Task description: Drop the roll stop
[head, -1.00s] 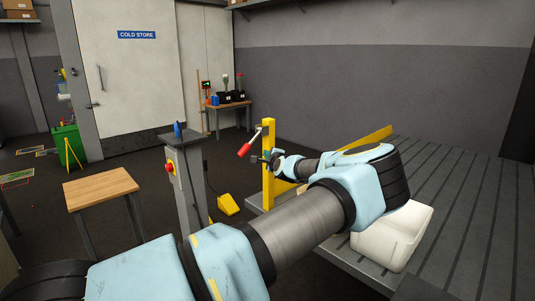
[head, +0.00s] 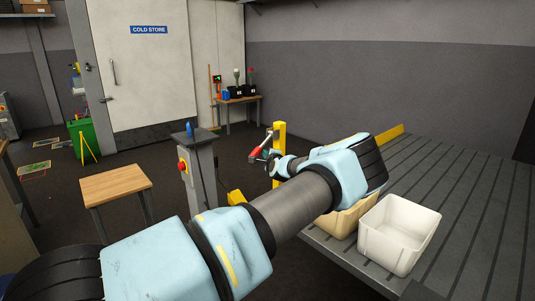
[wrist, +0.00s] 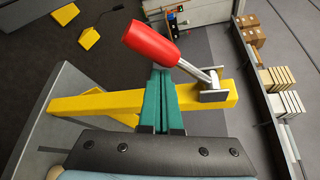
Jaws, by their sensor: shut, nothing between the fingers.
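The roll stop is a yellow post and bar (head: 279,165) at the left end of the slatted table. It carries a metal lever with a red handle (head: 256,152). In the wrist view the yellow bar (wrist: 90,104) crosses behind my fingers, and the lever runs from a bracket on the bar up to the red handle (wrist: 150,42). My gripper (wrist: 161,76) is shut, with its green fingers together and nothing between them. The fingertips lie just below the red handle in the picture; I cannot tell if they touch it. In the head view my gripper (head: 266,155) is beside the handle.
A white tub (head: 400,232) and a beige tub (head: 345,219), partly behind my arm, stand on the slatted table (head: 475,200). A grey pedestal with a red button (head: 197,165) and a wooden table (head: 115,184) stand to the left. Open floor lies between them.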

